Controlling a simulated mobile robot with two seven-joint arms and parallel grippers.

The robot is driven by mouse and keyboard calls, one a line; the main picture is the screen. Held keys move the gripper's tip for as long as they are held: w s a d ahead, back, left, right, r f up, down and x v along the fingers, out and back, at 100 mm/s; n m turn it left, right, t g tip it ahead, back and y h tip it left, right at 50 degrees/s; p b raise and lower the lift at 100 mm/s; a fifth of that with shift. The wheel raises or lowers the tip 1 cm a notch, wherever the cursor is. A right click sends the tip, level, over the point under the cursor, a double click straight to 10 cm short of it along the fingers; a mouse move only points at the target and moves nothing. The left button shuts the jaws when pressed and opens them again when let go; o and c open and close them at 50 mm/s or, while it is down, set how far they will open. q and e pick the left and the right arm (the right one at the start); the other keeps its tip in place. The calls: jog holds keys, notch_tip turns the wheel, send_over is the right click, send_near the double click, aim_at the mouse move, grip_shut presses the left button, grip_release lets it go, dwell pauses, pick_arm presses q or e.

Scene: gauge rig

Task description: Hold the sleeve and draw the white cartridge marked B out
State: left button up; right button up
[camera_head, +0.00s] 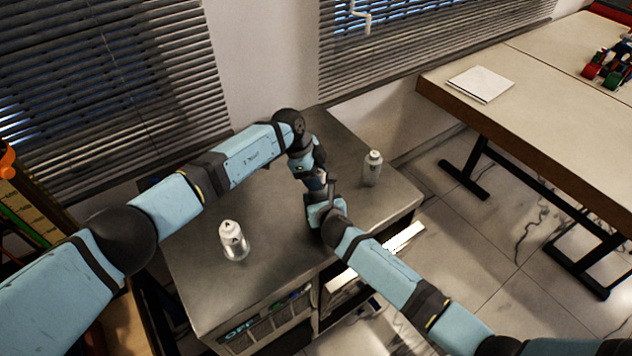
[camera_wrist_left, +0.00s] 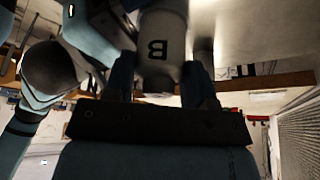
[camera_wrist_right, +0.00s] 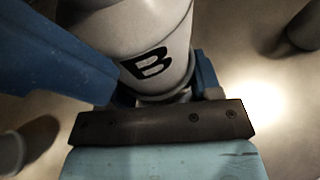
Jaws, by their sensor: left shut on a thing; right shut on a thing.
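The white cartridge with a black B (camera_wrist_left: 157,48) is between the fingers of my left gripper (camera_wrist_left: 158,78) in the left wrist view, where the letter is upside down. The B cartridge also shows large in the right wrist view (camera_wrist_right: 148,60). My left gripper reaches down from above and is shut on it. My right gripper (camera_wrist_right: 160,88) is just below and shut low on the same piece, apparently on its sleeve, which is mostly hidden by the fingers. In the head view both grippers meet over the grey cabinet top (camera_head: 290,215), covering the piece.
A white-topped bottle marked A (camera_head: 233,240) stands upright on the cabinet at front left. A similar bottle (camera_head: 373,168) stands at the right; its letter is unreadable. A beige table (camera_head: 530,90) with a white sheet (camera_head: 481,83) is at right. Blinds line the wall behind.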

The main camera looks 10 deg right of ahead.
pick_arm(q)
notch_tip(320, 180, up, 8)
jog(key=shift+f, duration=0.1)
pick_arm(e)
jog(key=o, duration=1)
jog(key=shift+s, duration=0.1)
jog(key=v, duration=1.2)
